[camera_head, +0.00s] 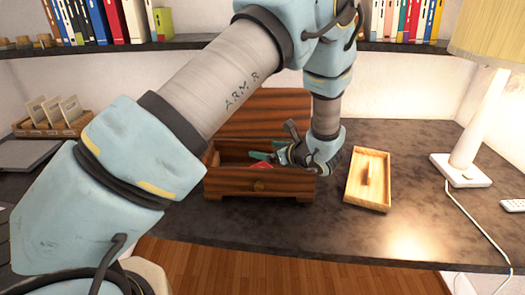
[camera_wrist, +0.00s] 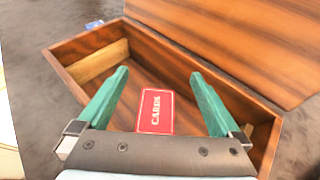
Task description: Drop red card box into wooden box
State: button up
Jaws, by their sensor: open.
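The red card box (camera_wrist: 155,112), marked "CARDS", lies inside the wooden box (camera_wrist: 75,45), on its floor. In the head view a bit of the red card box (camera_head: 266,167) shows past the front wall of the wooden box (camera_head: 240,187). The wooden box stands on the dark desk with its lid raised at the back. My gripper (camera_wrist: 158,82) is open over the box, with its green fingers apart on either side of the card box and no contact visible. In the head view my gripper (camera_head: 270,157) reaches in from the right side of the box.
A light wooden tray (camera_head: 353,190) lies on the desk right of the box. A lamp (camera_head: 468,150) and a white remote (camera_head: 513,205) are farther right. A card holder (camera_head: 52,127) is at the left. A bookshelf (camera_head: 410,47) runs above the desk. The desk's right front is clear.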

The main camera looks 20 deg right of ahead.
jog(key=b+v, duration=0.3)
jog(key=v, duration=0.7)
jog(key=shift+s+d+r+b, duration=0.15)
jog(key=shift+s+b, duration=0.2)
jog(key=shift+b, duration=0.05)
jog(key=w+a+n+g+y, duration=0.35)
jog(key=a+n+g, duration=0.75)
jog(key=a, duration=1.3)
jog(key=s+a+r+n+h, duration=0.1)
jog(key=a+n+h, duration=0.2)
jog(key=a+n, duration=0.4)
jog(key=s+a+r+n+h, duration=0.1)
jog(key=a+n+h, duration=0.3)
jog(key=a+n, duration=0.4)
jog(key=s+n, duration=0.1)
jog(key=n, duration=0.5)
jog(key=shift+s+a+r+g, duration=0.25)
jog(key=shift+s+r+g, duration=0.05)
jog(key=shift+r, duration=0.1)
